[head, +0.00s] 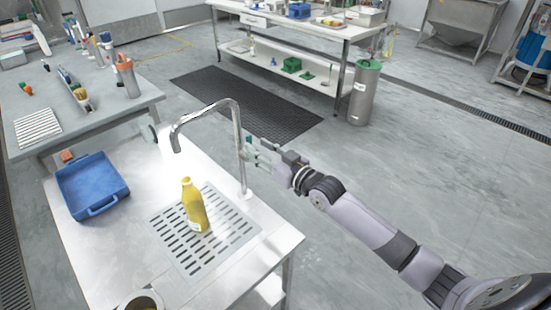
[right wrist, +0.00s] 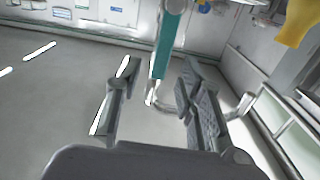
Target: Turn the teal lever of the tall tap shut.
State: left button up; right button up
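The tall chrome tap (head: 238,140) stands at the right edge of the metal counter, its spout curving over to the left. Its teal lever (right wrist: 165,45) shows in the right wrist view as an upright teal bar just beyond and between my fingertips. In the head view the lever is partly hidden among my fingers. My right gripper (head: 257,152) is beside the tap's column on its right; it also shows in the right wrist view (right wrist: 155,85). Its fingers are apart, with visible gaps to the lever. My left gripper is not in view.
A yellow bottle (head: 195,206) stands on the slotted drain plate (head: 170,226) left of the tap. A blue tray (head: 92,185) sits at the counter's left. A metal cup (head: 143,302) is at the front. Open floor lies right of the counter.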

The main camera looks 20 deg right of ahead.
jog(key=v, duration=0.7)
jog(key=shift+s, duration=0.1)
